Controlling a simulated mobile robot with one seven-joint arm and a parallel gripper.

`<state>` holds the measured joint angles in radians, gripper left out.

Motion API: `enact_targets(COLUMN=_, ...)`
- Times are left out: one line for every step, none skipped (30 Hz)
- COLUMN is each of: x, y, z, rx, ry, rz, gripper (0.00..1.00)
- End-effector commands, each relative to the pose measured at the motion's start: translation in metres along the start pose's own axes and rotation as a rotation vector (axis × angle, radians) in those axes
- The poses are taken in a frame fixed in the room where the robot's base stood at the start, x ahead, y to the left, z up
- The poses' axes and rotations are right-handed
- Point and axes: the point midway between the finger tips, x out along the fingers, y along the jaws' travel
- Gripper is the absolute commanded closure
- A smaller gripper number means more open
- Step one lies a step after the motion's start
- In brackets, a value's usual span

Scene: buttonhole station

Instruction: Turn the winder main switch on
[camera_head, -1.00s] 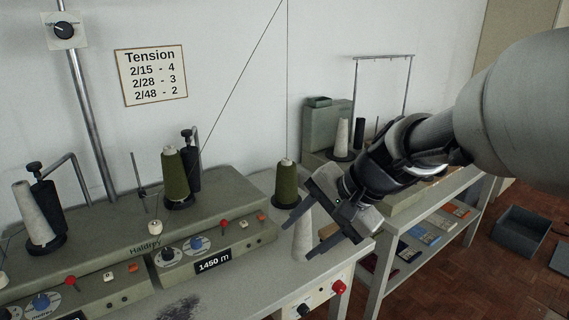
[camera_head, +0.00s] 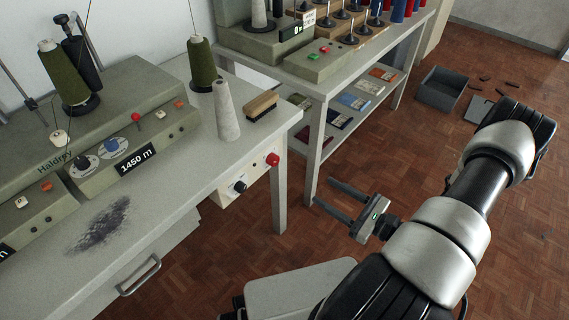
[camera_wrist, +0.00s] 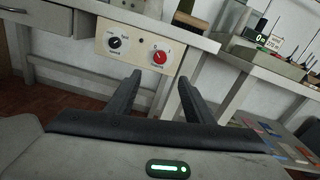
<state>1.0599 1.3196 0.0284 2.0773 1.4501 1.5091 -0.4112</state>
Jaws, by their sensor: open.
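A pale switch panel (camera_head: 253,176) hangs under the bench's right end. It carries a red knob (camera_head: 272,159) and a black knob (camera_head: 240,186). In the wrist view the red knob (camera_wrist: 159,58) sits on the right of the panel, with small 0 and 1 marks above it. The black knob (camera_wrist: 114,43) is on the left; its lettering is too small to read surely. My gripper (camera_head: 323,191) is open and empty, low in front of the panel and apart from it. In the wrist view its fingers (camera_wrist: 159,78) point toward the red knob.
The winder bench (camera_head: 190,178) carries a grey cone (camera_head: 227,112), a green cone (camera_head: 202,65) and a brush (camera_head: 262,105). A bench leg (camera_head: 279,200) stands near the panel. A second table (camera_head: 340,78) with shelves is behind.

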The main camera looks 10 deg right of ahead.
Motion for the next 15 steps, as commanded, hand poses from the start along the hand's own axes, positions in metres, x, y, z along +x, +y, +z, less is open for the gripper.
enact_targets(x=0.002, y=0.0, z=-0.002, rx=0.004, ry=-0.003, rz=-0.008, gripper=0.52)
enact_targets(x=0.004, y=0.0, z=-0.002, rx=0.004, ry=-0.003, rz=-0.01, gripper=0.52)
enact_targets(x=0.008, y=0.0, z=-0.002, rx=0.004, ry=-0.003, rz=-0.01, gripper=0.52)
enact_targets(x=0.012, y=0.001, z=-0.002, rx=0.003, ry=-0.003, rz=-0.009, gripper=0.52)
enact_targets(x=0.017, y=0.0, z=-0.002, rx=0.003, ry=-0.003, rz=-0.008, gripper=0.52)
enact_targets(x=0.024, y=0.001, z=-0.002, rx=0.004, ry=-0.004, rz=-0.006, gripper=0.52)
enact_targets(x=0.03, y=0.002, z=-0.002, rx=0.005, ry=-0.004, rz=-0.006, gripper=0.52)
enact_targets(x=0.036, y=0.001, z=-0.002, rx=0.004, ry=-0.004, rz=-0.006, gripper=0.52)
enact_targets(x=0.045, y=0.001, z=-0.002, rx=0.004, ry=-0.004, rz=-0.004, gripper=0.52)
enact_targets(x=0.052, y=0.001, z=-0.003, rx=0.004, ry=-0.004, rz=-0.004, gripper=0.52)
enact_targets(x=0.058, y=0.002, z=-0.002, rx=0.004, ry=-0.003, rz=-0.004, gripper=0.52)
enact_targets(x=0.068, y=0.001, z=-0.002, rx=0.004, ry=-0.004, rz=-0.003, gripper=0.52)
enact_targets(x=0.074, y=0.001, z=-0.002, rx=0.003, ry=-0.004, rz=-0.004, gripper=0.52)
enact_targets(x=0.081, y=0.001, z=-0.003, rx=0.003, ry=-0.003, rz=-0.004, gripper=0.52)
enact_targets(x=0.09, y=0.001, z=-0.002, rx=0.004, ry=-0.003, rz=-0.003, gripper=0.52)
